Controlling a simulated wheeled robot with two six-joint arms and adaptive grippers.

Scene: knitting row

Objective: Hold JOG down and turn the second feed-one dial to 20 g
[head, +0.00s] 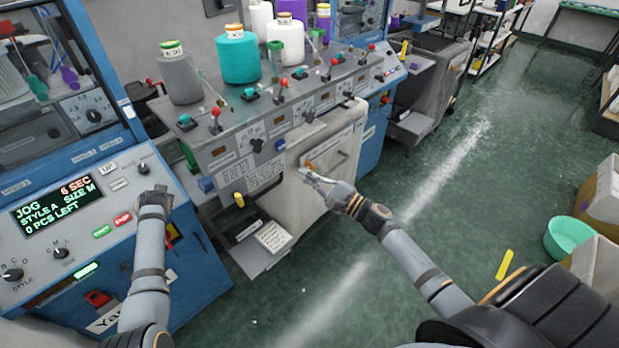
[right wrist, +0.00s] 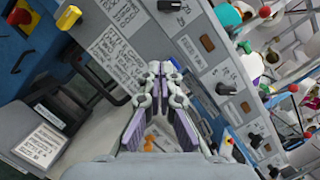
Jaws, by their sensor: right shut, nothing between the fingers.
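The display (head: 57,205) on the blue control panel reads JOG, 6 SEC, STYLE A, SIZE M, 0 PCS LEFT. My left gripper (head: 156,198) is down at the panel's right part; its fingers and whatever is under them are hidden, and I see no JOG button. Black dials, one at the left (head: 257,145) and one farther right (head: 309,116), sit on the grey sloping front. Dials also show in the right wrist view (right wrist: 225,88). I cannot read their settings or tell which is second. My right gripper (head: 308,175) is shut and empty, in front of the grey front, apart from the dials.
Yarn cones, one grey (head: 180,78) and one teal (head: 238,58), stand above the dials among red-topped levers. A yellow knob (head: 239,199) and a printed card (head: 272,237) are lower left. STOP and START buttons (head: 122,219) sit near my left gripper. The green floor at right is mostly clear.

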